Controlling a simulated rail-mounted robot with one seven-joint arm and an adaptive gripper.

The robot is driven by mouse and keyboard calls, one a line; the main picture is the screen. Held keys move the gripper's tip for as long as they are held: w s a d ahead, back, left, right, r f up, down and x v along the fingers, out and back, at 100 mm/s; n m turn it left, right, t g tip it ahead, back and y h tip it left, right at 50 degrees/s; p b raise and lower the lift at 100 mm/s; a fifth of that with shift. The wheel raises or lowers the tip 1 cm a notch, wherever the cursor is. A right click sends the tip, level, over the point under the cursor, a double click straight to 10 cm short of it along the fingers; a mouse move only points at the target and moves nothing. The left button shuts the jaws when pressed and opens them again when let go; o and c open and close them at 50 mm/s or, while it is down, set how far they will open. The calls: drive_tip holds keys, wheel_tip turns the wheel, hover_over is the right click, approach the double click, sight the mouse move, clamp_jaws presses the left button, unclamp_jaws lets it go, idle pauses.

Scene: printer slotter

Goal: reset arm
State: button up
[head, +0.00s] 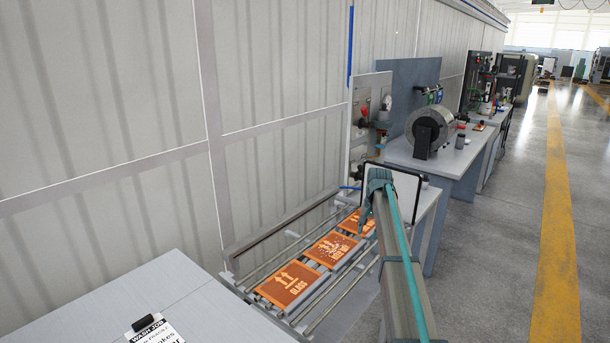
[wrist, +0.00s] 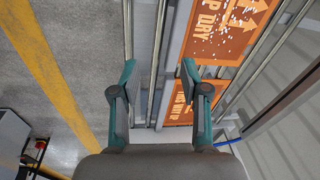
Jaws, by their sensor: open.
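My arm reaches out over the roller rack in the head view, and its end hides the exact finger position there. Orange printed plates lie on the rack: one marked GLASS (head: 290,284) is nearest, one marked KEEP DRY (head: 331,249) is in the middle, and a third (head: 357,222) is farthest.
The metal rail rack (head: 318,322) runs along the wall. A grey table (head: 85,311) with a printed sheet (head: 157,331) is at front left. A workbench (head: 437,155) with a metal drum (head: 432,128) stands beyond the rack. The floor (head: 500,255) at right is clear.

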drive_tip(key=s+d+f+n+t+b, duration=0.2)
drive_tip(key=d+f+n+t, duration=0.15)
drive_tip(key=d+f, duration=0.7)
drive_tip(key=s+a+f+n+g+p, duration=0.15)
drive_tip(key=s+a+f, duration=0.25)
drive_tip(key=s+f, duration=0.45)
drive_tip(key=s+a+f+m+g+y, duration=0.15)
drive_tip(key=s+a+f, duration=0.25)
drive_tip(key=s+f, duration=0.4)
drive_tip(key=s+a+f+n+g+h, duration=0.15)
drive_tip(key=s+a+f, duration=0.25)
drive_tip(key=s+f, duration=0.4)
drive_tip(key=s+a+f+g, duration=0.1)
drive_tip(key=s+a+f, duration=0.15)
drive_tip(key=s, duration=0.35)
drive_tip(key=s+a+f+g+p, duration=0.1)
drive_tip(key=s+a+f, duration=0.1)
drive_tip(key=s+f, duration=0.3)
drive_tip(key=s+a+f+g, duration=0.1)
drive_tip(key=s+a+f, duration=0.1)
drive_tip(key=s, duration=0.5)
drive_tip(key=s+a+n+g, duration=0.1)
drive_tip(key=s+g, duration=0.1)
drive_tip(key=s, duration=1.1)
drive_tip(key=s+a+f+g+p, duration=0.1)
drive_tip(key=s+a+g, duration=0.1)
drive_tip(key=s, duration=1.1)
drive_tip(key=shift+s+a+f+n, duration=0.2)
drive_tip(key=shift+s+a+n, duration=0.1)
drive_tip(key=shift+n, duration=0.1)
